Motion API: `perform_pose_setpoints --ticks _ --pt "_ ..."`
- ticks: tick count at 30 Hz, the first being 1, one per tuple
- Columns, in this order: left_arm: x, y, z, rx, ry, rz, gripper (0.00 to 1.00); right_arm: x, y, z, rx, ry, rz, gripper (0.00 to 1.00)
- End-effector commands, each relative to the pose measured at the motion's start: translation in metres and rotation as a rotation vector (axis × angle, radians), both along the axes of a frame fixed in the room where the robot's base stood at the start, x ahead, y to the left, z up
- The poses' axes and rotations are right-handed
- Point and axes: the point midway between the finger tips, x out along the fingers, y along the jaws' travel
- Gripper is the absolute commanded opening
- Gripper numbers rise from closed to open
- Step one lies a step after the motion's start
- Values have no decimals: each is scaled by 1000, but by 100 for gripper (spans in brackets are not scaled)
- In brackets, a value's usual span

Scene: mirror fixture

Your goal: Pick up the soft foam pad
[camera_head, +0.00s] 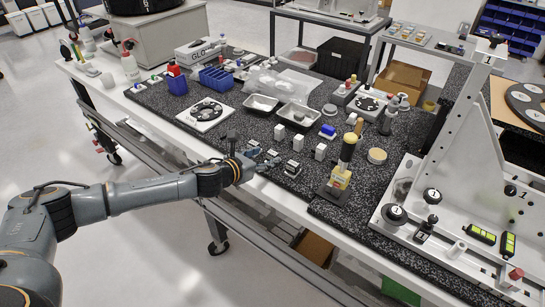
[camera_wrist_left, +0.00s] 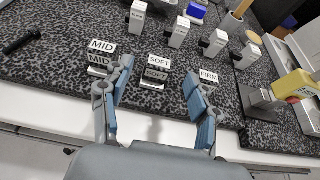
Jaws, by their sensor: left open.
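The soft foam pad (camera_wrist_left: 155,76) is a small dark block marked SOFT, with a white SOFT card behind it, on the speckled dark mat in the left wrist view. My left gripper (camera_wrist_left: 158,78) is open and empty, its fingers spread on either side of the pad's place in the picture. I cannot tell whether they touch it. In the head view, my left gripper (camera_head: 264,160) reaches over the front edge of the bench, where the arm and fingers partly hide the small blocks. My right gripper is not in view.
The dark MID block (camera_wrist_left: 97,60) lies left of the soft pad and the FIRM block (camera_wrist_left: 208,76) lies right. Several white blocks (camera_wrist_left: 180,30) stand behind. A yellow-bodied tool (camera_head: 340,178) stands farther right. The bench's white front edge (camera_wrist_left: 60,98) is close.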

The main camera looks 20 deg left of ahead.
Motion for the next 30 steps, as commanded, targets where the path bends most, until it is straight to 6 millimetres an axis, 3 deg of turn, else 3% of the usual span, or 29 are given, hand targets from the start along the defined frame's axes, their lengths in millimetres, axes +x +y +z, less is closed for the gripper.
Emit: perform_pose_setpoints --ticks 9,18,27,30 --pt "33 -11 -12 -1 -1 1 60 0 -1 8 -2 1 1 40" --pt "35 -11 -14 -1 -1 1 60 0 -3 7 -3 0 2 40" --pt "35 -11 -14 0 0 2 2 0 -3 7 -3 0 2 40" --pt "35 -11 -14 0 -1 2 2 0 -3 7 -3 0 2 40"
